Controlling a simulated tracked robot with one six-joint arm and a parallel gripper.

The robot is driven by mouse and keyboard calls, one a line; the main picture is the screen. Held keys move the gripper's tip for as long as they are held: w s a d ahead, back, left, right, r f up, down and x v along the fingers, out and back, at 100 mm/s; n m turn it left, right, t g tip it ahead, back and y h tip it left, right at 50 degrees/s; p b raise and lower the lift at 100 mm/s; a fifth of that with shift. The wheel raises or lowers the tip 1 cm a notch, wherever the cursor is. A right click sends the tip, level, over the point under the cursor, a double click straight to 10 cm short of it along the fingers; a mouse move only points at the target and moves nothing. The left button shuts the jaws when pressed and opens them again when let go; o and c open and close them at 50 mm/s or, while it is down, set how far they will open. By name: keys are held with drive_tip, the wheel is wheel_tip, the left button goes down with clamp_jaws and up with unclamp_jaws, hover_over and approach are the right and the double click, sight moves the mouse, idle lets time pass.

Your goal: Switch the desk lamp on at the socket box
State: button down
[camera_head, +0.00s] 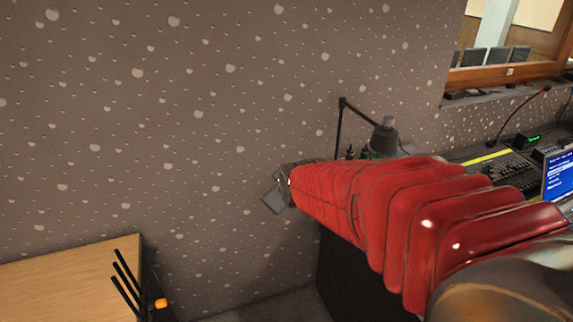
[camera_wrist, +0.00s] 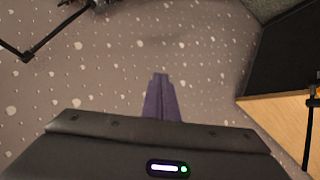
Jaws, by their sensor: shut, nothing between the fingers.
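The desk lamp (camera_head: 384,137) is black, with a thin jointed arm, and stands against the speckled wall behind my arm in the head view. A thin black jointed bar, likely the lamp's arm (camera_wrist: 42,44), shows at the upper left of the wrist view. I cannot make out the socket box in either view. My gripper (camera_head: 275,198), at the end of my red-sleeved arm, is left of the lamp and in front of the wall. In the wrist view my gripper (camera_wrist: 160,78) is shut and empty, its fingers together against the wall background.
A wooden-topped table (camera_head: 70,280) is at the lower left, with black rods and an orange knob at its edge. A mixing desk (camera_head: 510,170) and blue screen (camera_head: 559,175) are at the right, below a wood-framed window (camera_head: 510,72). The wall left of my gripper is bare.

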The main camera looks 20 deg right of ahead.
drive_tip(key=w+d+f+n+t+h, duration=0.2)
drive_tip(key=w+d+f+n+t, duration=0.3)
drive_tip(key=w+d+f, duration=0.8)
drive_tip(key=d+f+n+t+h, duration=0.1)
drive_tip(key=d+f+n+t, duration=0.2)
drive_tip(key=f, duration=1)
drive_tip(key=d+n, duration=0.3)
drive_tip(key=d, duration=0.2)
drive_tip(key=shift+s+h, duration=0.2)
drive_tip(key=shift+h, duration=0.1)
drive_tip(key=w+d, duration=0.7)
drive_tip(key=w, duration=0.2)
drive_tip(key=shift+w+r, duration=0.15)
drive_tip(key=shift+r, duration=0.3)
